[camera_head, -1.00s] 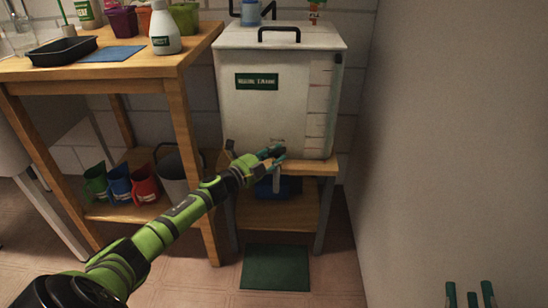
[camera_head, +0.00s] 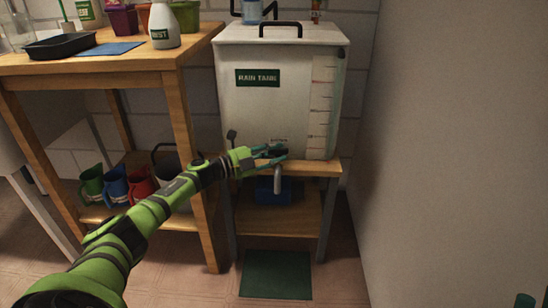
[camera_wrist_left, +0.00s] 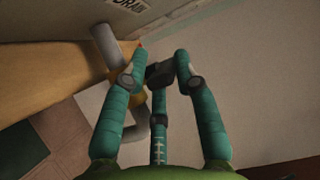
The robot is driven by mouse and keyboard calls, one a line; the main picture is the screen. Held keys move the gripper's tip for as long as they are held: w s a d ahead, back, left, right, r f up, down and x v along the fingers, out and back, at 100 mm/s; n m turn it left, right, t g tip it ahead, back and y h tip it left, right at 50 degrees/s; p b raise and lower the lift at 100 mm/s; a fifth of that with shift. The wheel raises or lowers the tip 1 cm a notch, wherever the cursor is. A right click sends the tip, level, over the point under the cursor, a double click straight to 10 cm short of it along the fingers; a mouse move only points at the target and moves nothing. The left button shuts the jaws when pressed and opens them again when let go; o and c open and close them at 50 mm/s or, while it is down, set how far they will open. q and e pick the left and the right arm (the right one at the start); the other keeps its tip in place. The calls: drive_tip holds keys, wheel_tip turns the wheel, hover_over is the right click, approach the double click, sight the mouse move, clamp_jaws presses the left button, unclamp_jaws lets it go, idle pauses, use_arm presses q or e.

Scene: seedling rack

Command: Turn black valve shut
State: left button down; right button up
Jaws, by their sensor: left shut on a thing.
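The white rain tank (camera_head: 275,105) stands on a wooden stand. A grey spout (camera_head: 278,180) hangs from its lower front and also shows in the left wrist view (camera_wrist_left: 136,127), beside a brass-coloured body. My left gripper (camera_head: 270,153) is at the tank's lower front, its teal fingers shut around the black valve handle (camera_wrist_left: 160,73). The fingers partly hide the handle. A "DRAIN" label (camera_wrist_left: 127,5) is above it in the left wrist view.
A blue box (camera_head: 265,191) sits under the spout. A green mat (camera_head: 275,275) lies on the floor. The wall is close on the right.

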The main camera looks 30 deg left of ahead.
use_arm(q)
drive_tip(key=shift+r, duration=0.45)
drive_tip(key=c, duration=1.3)
unclamp_jaws()
drive_tip(key=shift+c, duration=0.2)
drive_tip(key=shift+o, duration=1.1)
drive_tip(key=shift+d+r, duration=0.1)
drive_tip(key=shift+f, duration=0.2)
drive_tip(key=shift+s+f, duration=0.1)
drive_tip(key=shift+s, duration=0.05)
drive_tip(key=v, duration=0.7)
drive_tip(key=shift+r, duration=0.25)
drive_tip(key=shift+s, duration=0.1)
